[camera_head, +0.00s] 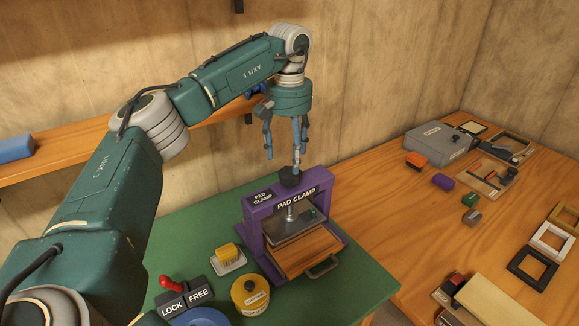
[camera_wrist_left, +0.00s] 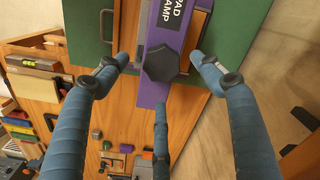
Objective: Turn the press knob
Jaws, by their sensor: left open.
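The press is a purple frame (camera_head: 250,212) labelled PAD CLAMP, standing on the green mat. Its black lobed knob (camera_head: 290,177) is on top of the crossbar, above a threaded screw and a grey plate. My left gripper (camera_head: 283,159) points down just above the knob, with its blue fingers open. In the left wrist view the knob (camera_wrist_left: 161,63) lies between the spread fingertips of my left gripper (camera_wrist_left: 160,74), with a visible gap to the fingers on both sides. I cannot tell whether any finger touches it. My right gripper is out of view.
On the green mat (camera_head: 190,238) stand a yellow round tin (camera_head: 250,295), a yellow block on a white dish (camera_head: 229,257) and a LOCK/FREE switch with a red lever (camera_head: 172,285). The wooden bench to the right holds a grey box (camera_head: 438,146), small blocks and frames.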

